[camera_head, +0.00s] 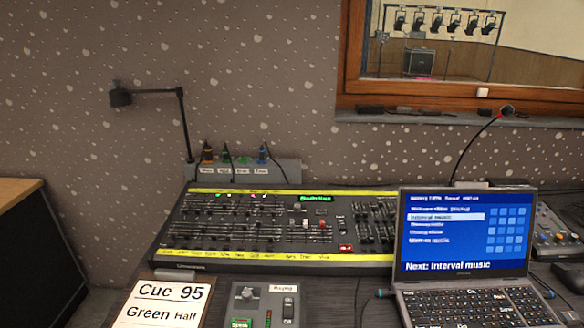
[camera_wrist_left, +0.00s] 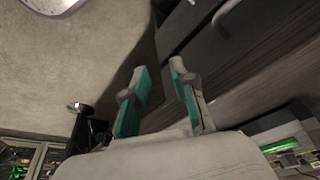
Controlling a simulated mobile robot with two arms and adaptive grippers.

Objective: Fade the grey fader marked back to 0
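The lighting desk (camera_head: 270,264) stands at mid-height in the head view, with several small faders in rows. A yellow label strip (camera_head: 280,255) runs along its front; its words are too small to read, so I cannot tell which fader is marked back. One white fader cap (camera_head: 305,223) and one red cap (camera_head: 322,224) stand out at the right of the rows. My left gripper (camera_wrist_left: 159,71) shows in the left wrist view, its two teal-padded fingers apart with nothing between them. It is not in the head view. My right gripper is in neither view.
A laptop (camera_head: 464,235) stands in front of the desk's right end. A cue card (camera_head: 165,304) reading "Cue 95 Green Half" and a small control box (camera_head: 257,296) lie in front. A lamp (camera_head: 121,97) and a thin gooseneck microphone (camera_head: 506,111) rise behind.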

